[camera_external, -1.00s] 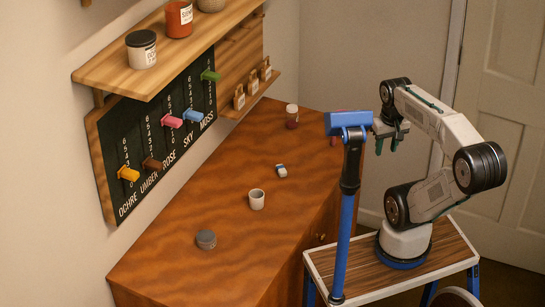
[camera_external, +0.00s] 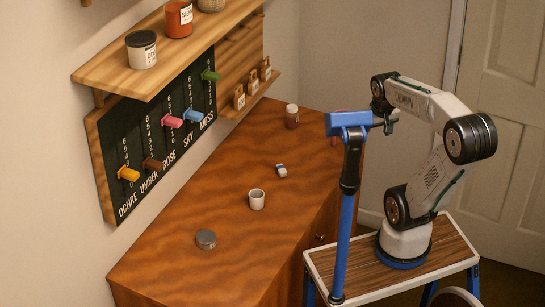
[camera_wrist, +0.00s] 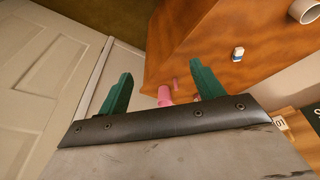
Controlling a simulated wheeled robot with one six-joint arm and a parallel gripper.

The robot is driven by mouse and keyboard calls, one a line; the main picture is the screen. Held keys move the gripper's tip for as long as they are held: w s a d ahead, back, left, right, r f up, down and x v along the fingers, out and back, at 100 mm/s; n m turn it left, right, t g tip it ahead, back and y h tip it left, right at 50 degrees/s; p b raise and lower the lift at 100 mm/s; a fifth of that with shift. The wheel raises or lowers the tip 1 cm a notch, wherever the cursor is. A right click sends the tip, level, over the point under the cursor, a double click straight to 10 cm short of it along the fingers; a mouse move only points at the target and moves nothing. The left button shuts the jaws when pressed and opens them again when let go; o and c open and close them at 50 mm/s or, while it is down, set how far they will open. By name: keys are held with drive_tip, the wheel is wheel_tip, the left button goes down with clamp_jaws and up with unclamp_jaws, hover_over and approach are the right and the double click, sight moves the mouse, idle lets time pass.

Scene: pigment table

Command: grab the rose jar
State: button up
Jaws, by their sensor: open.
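My gripper (camera_wrist: 161,70) is open in the wrist view, its two green fingers apart with nothing between them. A pink thing (camera_wrist: 164,96), likely the rose jar, shows beyond the fingers near the table's edge, apart from them. A smaller pink piece (camera_wrist: 175,83) is beside it. In the external view only a little pinkish-red (camera_external: 341,111) shows at the table's far right end, mostly hidden behind the blue post. My gripper (camera_external: 388,122) is right of that post there, its fingers partly hidden.
On the wooden table (camera_external: 175,265) stand a dark red jar with a pale lid (camera_external: 291,118), a small white-and-blue block (camera_external: 281,170), a white cup (camera_external: 257,200) and a grey tin (camera_external: 206,239). A board with coloured pegs (camera_external: 150,150) hangs on the wall. The blue post (camera_external: 347,210) stands before the table.

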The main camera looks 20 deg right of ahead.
drive_tip(key=w+f+t, duration=0.3)
drive_tip(key=w, duration=1.1)
drive_tip(key=n+t+y, duration=0.3)
drive_tip(key=t+y, duration=0.1)
drive_tip(key=t, duration=0.3)
approach(296, 115)
drive_tip(key=x, duration=0.4)
drive_tip(key=shift+a+f, duration=0.1)
drive_tip(key=shift+f, duration=0.05)
drive_tip(key=x, duration=0.8)
drive_tip(key=c, duration=1.1)
